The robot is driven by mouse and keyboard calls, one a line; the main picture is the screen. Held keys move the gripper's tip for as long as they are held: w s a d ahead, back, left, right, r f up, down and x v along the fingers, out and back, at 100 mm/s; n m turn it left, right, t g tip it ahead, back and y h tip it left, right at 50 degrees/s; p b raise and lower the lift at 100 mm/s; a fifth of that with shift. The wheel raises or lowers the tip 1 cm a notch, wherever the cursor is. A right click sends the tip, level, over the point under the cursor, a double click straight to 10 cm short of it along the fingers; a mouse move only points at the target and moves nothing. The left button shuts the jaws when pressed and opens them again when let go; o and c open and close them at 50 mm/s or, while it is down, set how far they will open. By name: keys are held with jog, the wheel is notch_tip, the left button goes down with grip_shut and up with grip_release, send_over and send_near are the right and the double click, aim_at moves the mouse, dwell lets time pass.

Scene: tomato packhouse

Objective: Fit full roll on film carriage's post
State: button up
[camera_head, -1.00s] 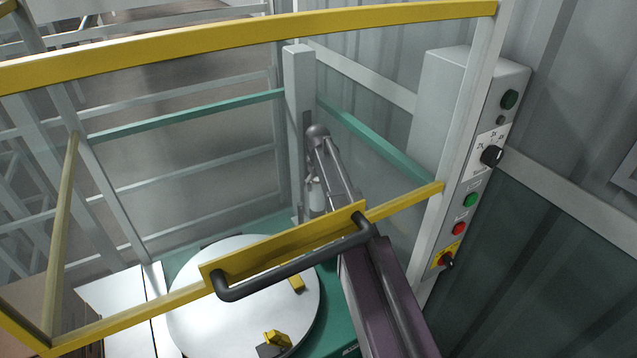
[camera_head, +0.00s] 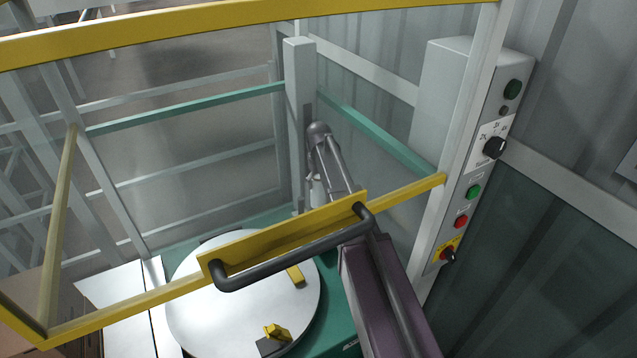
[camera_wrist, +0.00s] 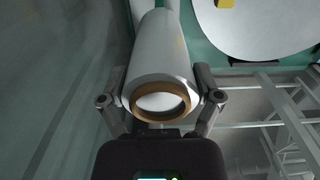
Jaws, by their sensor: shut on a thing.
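In the wrist view my gripper (camera_wrist: 160,74) is shut on the full roll (camera_wrist: 160,50), a white roll of film with a brown cardboard core. One finger presses each side, and the core's open end faces the camera. The roll's far end is near a pale upright part, and I cannot tell whether they touch. In the head view my arm reaches down beside the grey mast (camera_head: 298,105), behind the yellow-framed door. The handle and my arm hide much there. The film carriage and its post cannot be made out clearly.
A round white turntable (camera_head: 215,315) with yellow blocks lies on the green base. The yellow door frame (camera_head: 250,37) and its dark handle (camera_head: 290,262) stand in front of my arm. A control box (camera_head: 485,150) with knobs and buttons is at right. Rails enclose the back.

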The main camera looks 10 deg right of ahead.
jog(key=shift+f+b, duration=1.6)
jog(key=shift+f, duration=0.2)
jog(key=shift+s+f+b, duration=0.1)
jog(key=shift+f+b, duration=0.45)
jog(key=shift+f+b, duration=1.7)
jog(key=shift+f+b, duration=0.35)
jog(key=shift+f, duration=0.05)
jog(key=shift+f+b, duration=1.35)
jog(key=shift+b, duration=0.05)
jog(key=shift+f+b, duration=0.3)
jog(key=shift+f, duration=0.05)
jog(key=shift+f+b, duration=1.05)
jog(key=shift+f, duration=0.15)
